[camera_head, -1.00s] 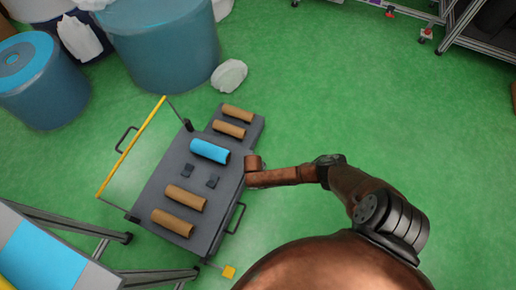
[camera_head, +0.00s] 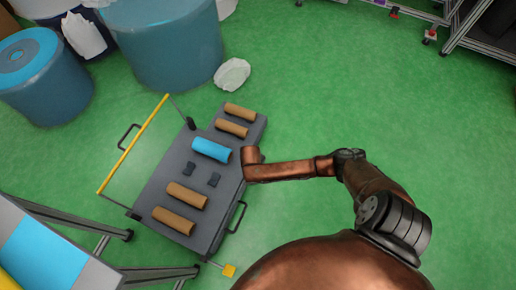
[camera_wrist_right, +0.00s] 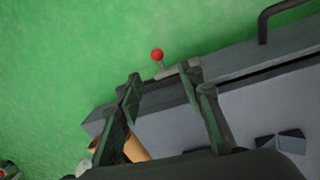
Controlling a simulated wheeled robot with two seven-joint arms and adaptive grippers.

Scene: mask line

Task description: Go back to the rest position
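My right arm comes in from the lower right in the head view, and its far end is over the right edge of the grey cart (camera_head: 165,178). Its fingers cannot be made out there. In the right wrist view my right gripper (camera_wrist_right: 160,76) has its two fingers apart with nothing between them. The grey cart (camera_wrist_right: 250,110) is below it, with part of a brown roll (camera_wrist_right: 135,149) beside the left finger. My left gripper is in neither view.
The cart carries a blue roll (camera_head: 211,150) and several brown rolls, with a yellow handle bar (camera_head: 132,145) on its left. Blue drums (camera_head: 165,45) stand behind it. A metal frame (camera_head: 160,274) is at lower left. Green floor (camera_head: 400,110) is clear at right.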

